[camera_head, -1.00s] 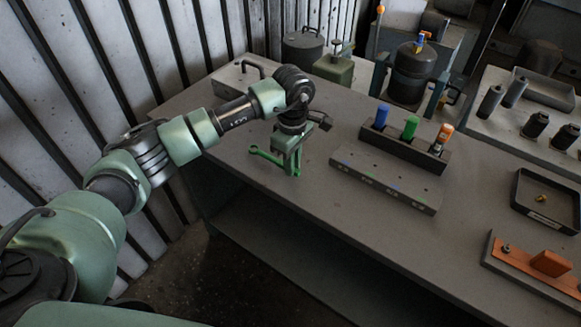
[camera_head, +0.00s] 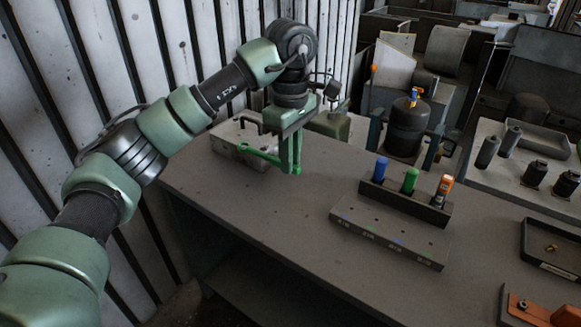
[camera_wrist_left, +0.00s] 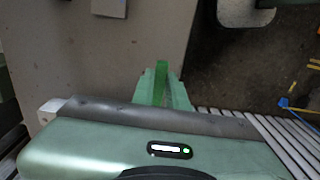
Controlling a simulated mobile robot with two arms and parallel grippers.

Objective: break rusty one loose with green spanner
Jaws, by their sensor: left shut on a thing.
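My left gripper (camera_head: 291,166) is shut on the green spanner (camera_head: 257,153) and holds it above the back left of the bench. The spanner's ring end points left, in front of a grey block. In the left wrist view a strip of the green spanner (camera_wrist_left: 161,72) shows between the fingertips (camera_wrist_left: 162,90). At the lower right, a bolt head (camera_head: 522,304) sits on an orange plate (camera_head: 540,315), partly cut off by the frame. I cannot tell whether it is rusty. My right gripper is not in view.
A dark rack (camera_head: 400,203) holds blue, green and orange bottles behind a holed grey block (camera_head: 385,232). A black tray (camera_head: 535,262) with a small brassy part stands at the right. The bench (camera_head: 270,235) is clear at the front left.

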